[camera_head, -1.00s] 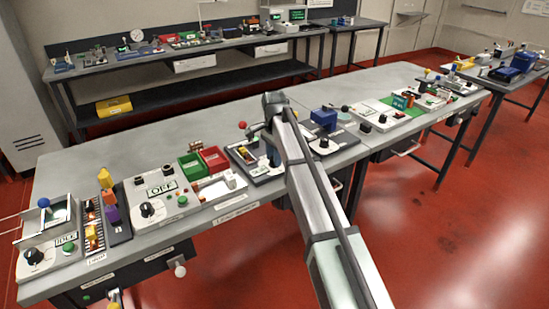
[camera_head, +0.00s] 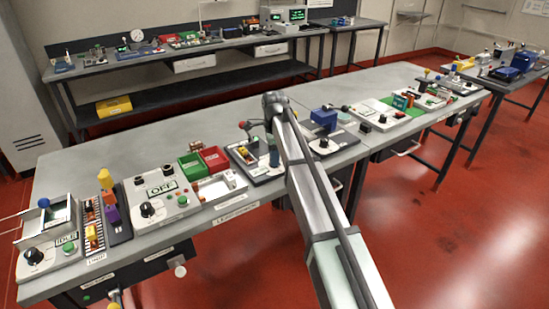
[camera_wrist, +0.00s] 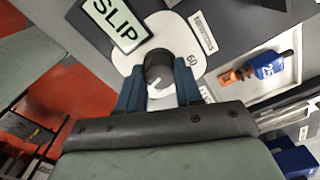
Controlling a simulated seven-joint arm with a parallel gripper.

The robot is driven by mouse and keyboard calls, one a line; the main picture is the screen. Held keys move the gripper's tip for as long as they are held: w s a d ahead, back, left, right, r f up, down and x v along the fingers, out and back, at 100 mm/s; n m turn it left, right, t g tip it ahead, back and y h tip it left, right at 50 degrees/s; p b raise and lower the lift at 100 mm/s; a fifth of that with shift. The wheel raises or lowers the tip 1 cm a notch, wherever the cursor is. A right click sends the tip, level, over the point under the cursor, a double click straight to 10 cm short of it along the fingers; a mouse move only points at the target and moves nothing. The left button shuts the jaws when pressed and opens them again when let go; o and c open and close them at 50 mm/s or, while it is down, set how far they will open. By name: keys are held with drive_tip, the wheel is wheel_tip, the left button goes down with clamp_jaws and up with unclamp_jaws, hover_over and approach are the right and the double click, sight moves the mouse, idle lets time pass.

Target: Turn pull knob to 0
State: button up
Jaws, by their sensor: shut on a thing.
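A dark round knob (camera_wrist: 158,66) sits on a white rounded dial plate in the wrist view. A "60" mark shows to the right of it on the plate. My gripper (camera_wrist: 159,92) has its blue fingers on either side of the knob and is shut on it. The knob's pointer and a "0" mark cannot be made out. In the head view my gripper (camera_head: 273,153) is down at the middle panel of the bench, and my arm hides the knob.
A "SLIP" sign (camera_wrist: 116,22) stands close beside the dial plate. A blue and orange piece (camera_wrist: 262,68) lies in a light tray to the right. In the head view, red and green bins (camera_head: 213,157) stand left of my gripper.

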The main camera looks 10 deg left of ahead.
idle(0.3)
drive_tip(key=shift+m, duration=1.4)
drive_tip(key=o, duration=0.9)
drive_tip(key=shift+r, duration=0.15)
drive_tip(key=shift+r, duration=1.65)
